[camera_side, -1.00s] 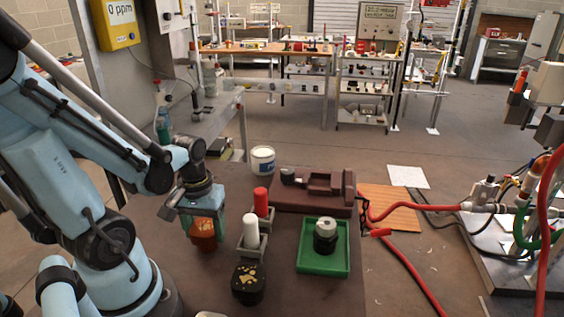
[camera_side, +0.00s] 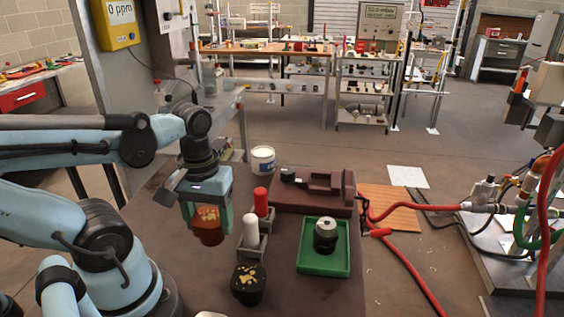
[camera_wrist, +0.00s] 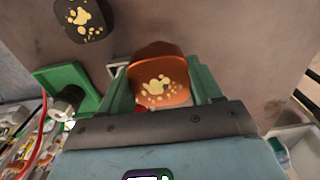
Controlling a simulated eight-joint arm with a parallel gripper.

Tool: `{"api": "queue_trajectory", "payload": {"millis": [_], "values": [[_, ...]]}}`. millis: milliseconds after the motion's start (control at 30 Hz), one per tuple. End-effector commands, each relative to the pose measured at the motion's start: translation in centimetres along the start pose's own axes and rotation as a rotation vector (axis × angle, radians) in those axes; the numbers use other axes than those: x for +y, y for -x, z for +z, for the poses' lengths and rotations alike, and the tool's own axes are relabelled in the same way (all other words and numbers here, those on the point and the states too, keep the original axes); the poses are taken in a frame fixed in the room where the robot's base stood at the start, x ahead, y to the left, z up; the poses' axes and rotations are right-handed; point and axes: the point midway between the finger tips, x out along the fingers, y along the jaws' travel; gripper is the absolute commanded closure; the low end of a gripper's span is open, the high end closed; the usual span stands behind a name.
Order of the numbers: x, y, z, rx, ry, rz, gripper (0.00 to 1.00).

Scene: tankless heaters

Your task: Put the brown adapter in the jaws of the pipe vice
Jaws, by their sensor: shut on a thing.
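The brown adapter (camera_side: 208,227) is orange-brown with yellow patches on its top. My gripper (camera_side: 206,208) is shut on it, one green finger on each side, at the left of the table. In the wrist view the adapter (camera_wrist: 158,75) sits between the two fingers (camera_wrist: 162,90). The adapter appears to be held above the table, but the gap beneath it is hard to judge. The pipe vice (camera_side: 318,186) is a dark brown block at the back of the table, to the right of my gripper. No adapter shows in its jaws.
Close right of my gripper stands a grey holder (camera_side: 250,252) with a red and a white cylinder. A black adapter-like piece (camera_side: 248,284) is in front of it. A green tray (camera_side: 323,270) holds a dark and grey fitting. A white tub (camera_side: 263,160) stands near the vice.

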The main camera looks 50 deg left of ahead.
Motion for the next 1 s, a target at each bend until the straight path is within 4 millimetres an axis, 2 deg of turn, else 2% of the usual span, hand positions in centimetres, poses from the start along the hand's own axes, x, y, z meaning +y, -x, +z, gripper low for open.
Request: {"api": "queue_trajectory", "payload": {"millis": [100, 300, 600, 767, 1000], "values": [[1.2, 1.1, 1.5, 0.000, -0.010, 0.000, 0.94], [2.8, 2.5, 3.1, 0.000, -0.006, 0.000, 0.94], [4.0, 3.7, 4.3, 0.000, 0.004, 0.000, 0.94], [4.9, 4.7, 3.9, 0.001, 0.071, 0.000, 0.94], [7.9, 7.5, 1.1, 0.001, 0.318, 0.000, 0.94]]}}
